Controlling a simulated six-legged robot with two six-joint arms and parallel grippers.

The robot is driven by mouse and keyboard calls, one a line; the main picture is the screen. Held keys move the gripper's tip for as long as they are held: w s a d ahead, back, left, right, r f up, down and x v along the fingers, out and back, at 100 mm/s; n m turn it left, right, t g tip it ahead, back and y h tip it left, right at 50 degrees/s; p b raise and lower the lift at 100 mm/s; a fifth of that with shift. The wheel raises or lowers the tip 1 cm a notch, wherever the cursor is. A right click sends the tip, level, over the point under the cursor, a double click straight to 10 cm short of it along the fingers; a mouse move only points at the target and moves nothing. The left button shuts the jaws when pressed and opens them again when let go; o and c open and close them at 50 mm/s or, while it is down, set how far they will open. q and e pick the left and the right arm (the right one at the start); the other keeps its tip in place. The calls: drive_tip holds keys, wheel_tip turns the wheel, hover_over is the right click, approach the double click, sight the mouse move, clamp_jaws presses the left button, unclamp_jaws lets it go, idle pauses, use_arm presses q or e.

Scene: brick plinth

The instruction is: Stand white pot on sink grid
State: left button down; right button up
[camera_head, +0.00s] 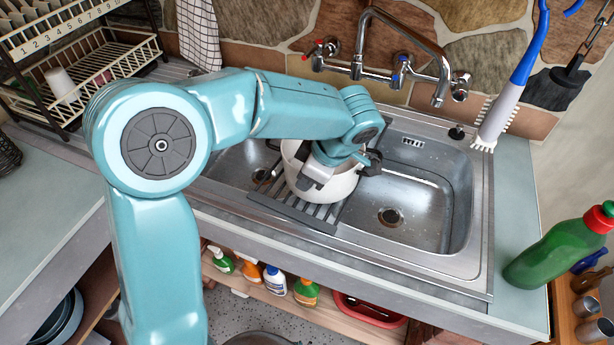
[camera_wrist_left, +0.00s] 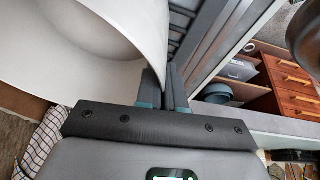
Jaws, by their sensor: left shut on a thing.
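The white pot (camera_head: 337,190) looks upright over the slatted sink grid (camera_head: 293,207) that lies across the sink. Its lower edge meets the slats in the head view, but I cannot tell whether it rests on them or hangs just above. A dark handle (camera_head: 373,161) shows at its right. My left gripper (camera_head: 318,170) is shut on the pot's wall. In the left wrist view the fingertips (camera_wrist_left: 165,88) pinch the edge of the white pot (camera_wrist_left: 70,40), with the dark grid slats (camera_wrist_left: 212,38) beside it. My arm hides part of the pot. My right gripper is not seen.
The right sink basin (camera_head: 425,195) is empty. The tap (camera_head: 400,50) stands behind it. A green bottle (camera_head: 555,250) stands on the right counter and a brush (camera_head: 505,100) hangs above. A dish rack (camera_head: 95,70) is at the left.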

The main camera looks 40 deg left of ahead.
use_arm(q)
drive_tip(key=c, duration=1.3)
unclamp_jaws()
drive_tip(key=shift+w+f, duration=0.1)
drive_tip(key=shift+o, duration=0.2)
drive_tip(key=shift+r+p, duration=0.35)
drive_tip(key=shift+p, duration=0.1)
drive_tip(key=v, duration=1.1)
drive_tip(key=shift+d+r, duration=0.15)
drive_tip(key=shift+r, duration=0.15)
